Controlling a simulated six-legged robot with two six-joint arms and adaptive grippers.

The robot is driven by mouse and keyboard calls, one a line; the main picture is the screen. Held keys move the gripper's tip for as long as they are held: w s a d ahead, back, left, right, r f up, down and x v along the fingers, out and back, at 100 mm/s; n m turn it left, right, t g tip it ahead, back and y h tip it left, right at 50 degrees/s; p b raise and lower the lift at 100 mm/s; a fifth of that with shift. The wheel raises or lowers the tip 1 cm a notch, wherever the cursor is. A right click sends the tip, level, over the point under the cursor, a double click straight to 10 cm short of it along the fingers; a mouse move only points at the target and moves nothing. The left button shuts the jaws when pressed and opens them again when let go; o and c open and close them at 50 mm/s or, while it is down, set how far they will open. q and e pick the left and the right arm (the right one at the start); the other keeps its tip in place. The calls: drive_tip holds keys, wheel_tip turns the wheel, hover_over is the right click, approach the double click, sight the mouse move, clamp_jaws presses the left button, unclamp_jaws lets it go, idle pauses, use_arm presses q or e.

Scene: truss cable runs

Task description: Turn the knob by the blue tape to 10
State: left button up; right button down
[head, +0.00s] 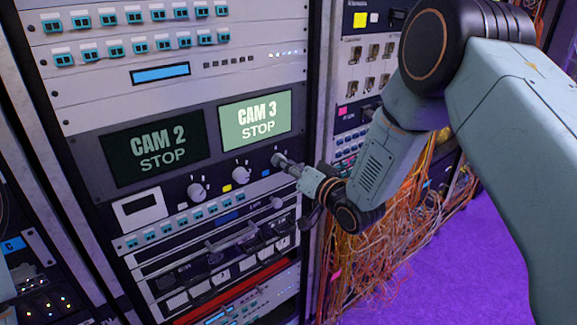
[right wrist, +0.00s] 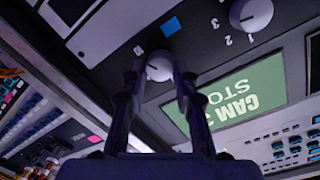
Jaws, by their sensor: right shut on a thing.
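In the right wrist view, a round pale knob (right wrist: 158,66) sits between the fingertips of my right gripper (right wrist: 160,80), which is shut on it. A blue tape square (right wrist: 170,27) is on the dark panel beside this knob. In the head view my right gripper (head: 284,163) reaches in from the right to the knob at the right end of the row and mostly hides it. The blue tape (head: 266,173) shows just below left of the fingertips. My left gripper is not in view.
Two other knobs stand to the left, a middle one (head: 241,173) above yellow tape (head: 227,188) and a left one (head: 196,190). A lit CAM 3 STOP screen (head: 256,121) is just above. Orange cables (head: 370,240) hang at the right.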

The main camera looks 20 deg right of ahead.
drive_tip(key=c, duration=1)
unclamp_jaws()
drive_tip(key=v, duration=1.2)
drive_tip(key=shift+f, duration=0.1)
